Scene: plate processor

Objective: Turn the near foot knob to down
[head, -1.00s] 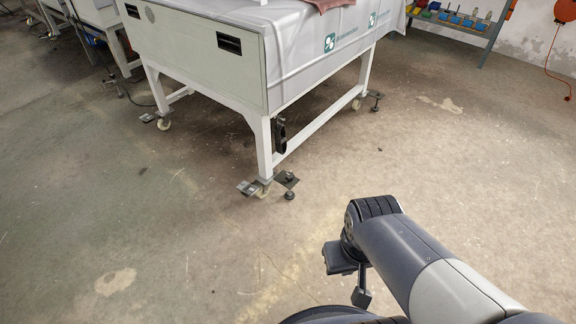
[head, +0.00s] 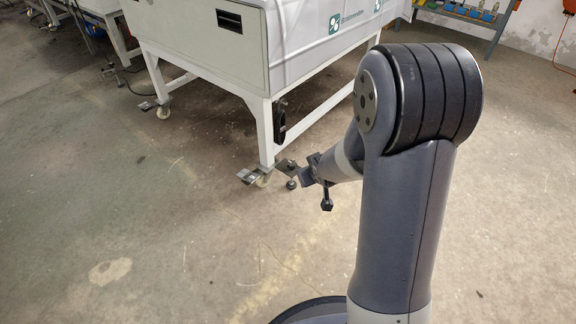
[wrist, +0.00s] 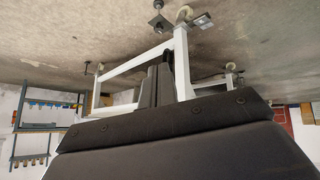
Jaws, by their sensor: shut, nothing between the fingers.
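The near foot (head: 285,167) is a dark plate at the bottom of the table's nearest leg, with a round dark pad (head: 291,184) under it. The foot also shows in the wrist view (wrist: 160,22), upside down near the top edge. The foot's knob is too small to make out clearly. My gripper (head: 305,174) is low beside the foot, just to its right in the head view, and appears apart from it, though contact is hard to judge. In the wrist view its dark fingers (wrist: 160,72) are together with nothing between them.
The white table (head: 190,45) stands on legs with casters; a grey locking plate (head: 250,174) sits left of the near foot. A shelf with coloured items (head: 470,15) is at the back right. The concrete floor in front is clear.

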